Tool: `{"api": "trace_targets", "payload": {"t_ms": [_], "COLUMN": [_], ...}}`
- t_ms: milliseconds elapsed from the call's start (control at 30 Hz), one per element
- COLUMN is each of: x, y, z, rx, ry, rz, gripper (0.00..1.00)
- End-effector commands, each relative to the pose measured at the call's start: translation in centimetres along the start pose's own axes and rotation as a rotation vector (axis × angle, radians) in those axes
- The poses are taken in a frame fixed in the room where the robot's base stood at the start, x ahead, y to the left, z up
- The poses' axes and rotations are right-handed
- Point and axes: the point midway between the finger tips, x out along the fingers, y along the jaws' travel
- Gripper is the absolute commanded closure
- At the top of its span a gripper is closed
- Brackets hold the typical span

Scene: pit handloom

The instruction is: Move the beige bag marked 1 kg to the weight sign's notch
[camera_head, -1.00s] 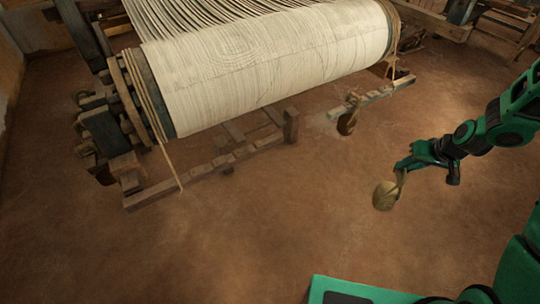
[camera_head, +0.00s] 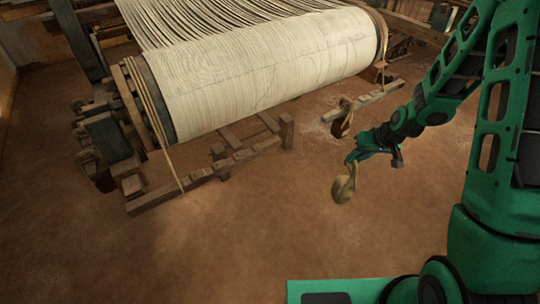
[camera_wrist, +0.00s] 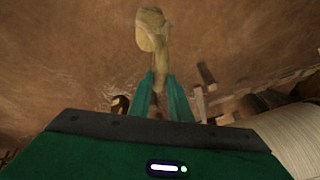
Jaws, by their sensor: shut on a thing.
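A beige bag (camera_head: 344,188) hangs from my gripper (camera_head: 352,158) above the bare floor, right of the loom. My gripper is shut on the bag's narrow upper part. In the wrist view, the fingers (camera_wrist: 161,95) close around that part, and the rounded bag (camera_wrist: 151,30) shows beyond them. No 1 kg mark is readable on it. I cannot make out a weight sign or its notch. A wooden bar (camera_head: 378,95) lies beyond my gripper, with a darker brown bag-like thing (camera_head: 342,124) at its near end.
The loom's large cloth roll (camera_head: 260,70) fills the upper middle. A low wooden frame (camera_head: 205,172) with a short post (camera_head: 286,130) lies under it, left of my gripper. The brown floor (camera_head: 210,245) in front is clear.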

Motion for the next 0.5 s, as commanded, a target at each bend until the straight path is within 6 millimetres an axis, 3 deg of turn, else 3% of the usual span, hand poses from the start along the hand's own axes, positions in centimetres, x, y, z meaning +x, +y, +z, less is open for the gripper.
{"api": "trace_targets", "payload": {"t_ms": [267,500], "x": [0.1,1.1], "y": [-0.7,-4.8], "z": [-0.3,-1.2], "rx": [-0.014,-0.088], "ry": [0.000,-0.015], "rz": [-0.006,-0.037], "gripper": [1.00,1.00]}}
